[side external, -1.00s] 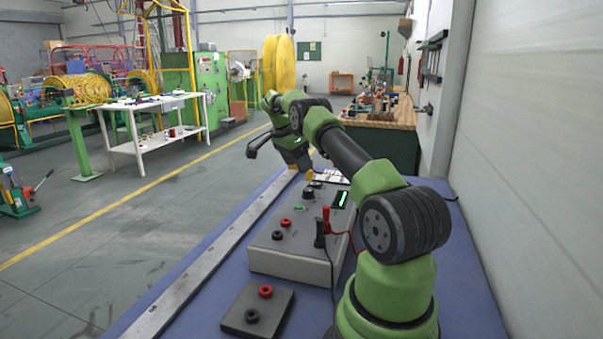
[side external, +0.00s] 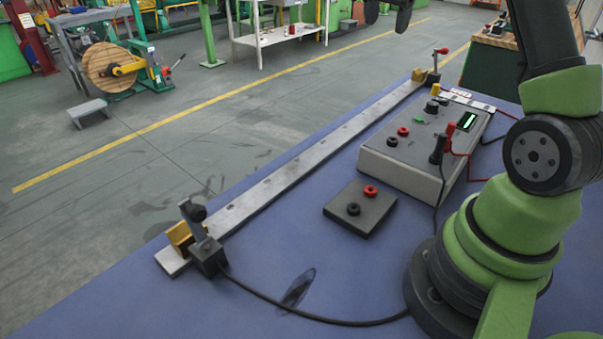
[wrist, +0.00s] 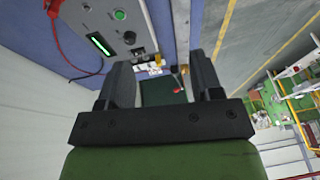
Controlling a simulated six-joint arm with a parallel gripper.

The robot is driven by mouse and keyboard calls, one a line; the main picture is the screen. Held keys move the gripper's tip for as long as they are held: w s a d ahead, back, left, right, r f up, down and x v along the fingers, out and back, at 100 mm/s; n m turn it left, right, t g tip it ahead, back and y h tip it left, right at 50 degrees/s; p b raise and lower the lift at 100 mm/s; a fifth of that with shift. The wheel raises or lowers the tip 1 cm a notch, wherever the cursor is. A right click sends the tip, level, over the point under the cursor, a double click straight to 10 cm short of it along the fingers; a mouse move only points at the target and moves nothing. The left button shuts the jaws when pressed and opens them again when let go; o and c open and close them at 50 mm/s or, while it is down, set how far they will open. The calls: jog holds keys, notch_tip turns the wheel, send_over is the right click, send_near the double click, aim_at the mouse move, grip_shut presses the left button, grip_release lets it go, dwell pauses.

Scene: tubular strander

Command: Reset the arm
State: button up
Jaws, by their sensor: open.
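My gripper (side external: 388,8) shows at the top edge of the side view, with its dark fingers pointing down and apart. In the wrist view my gripper (wrist: 161,72) is open, and I see nothing held between its fingers. It is raised clear of the blue bench (side external: 330,260). My green and dark arm stands at the right of the side view, its upper part cut off by the frame.
A grey instrument box (side external: 400,165) with a lit display and leads sits on the bench. A small dark terminal block (side external: 345,218) lies before it. A metal rail (side external: 290,172) runs along the edge, with a clamp (side external: 200,240) at its near end. A loose cable crosses the bench.

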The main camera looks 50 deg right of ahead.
jog(key=s+a+r+n+t+y, duration=0.1)
jog(key=s+a+r+n+t, duration=0.2)
jog(key=a, duration=0.6)
jog(key=s+a+r+n+t+y, duration=0.1)
jog(key=s+a+r+n, duration=0.2)
jog(key=a, duration=0.5)
jog(key=s+a+f+n+t+y, duration=0.2)
jog(key=s+a+f+n+y, duration=0.1)
jog(key=s+a+n, duration=0.5)
jog(key=s+a, duration=0.3)
jog(key=shift+s+f, duration=0.2)
jog(key=shift+f, duration=0.1)
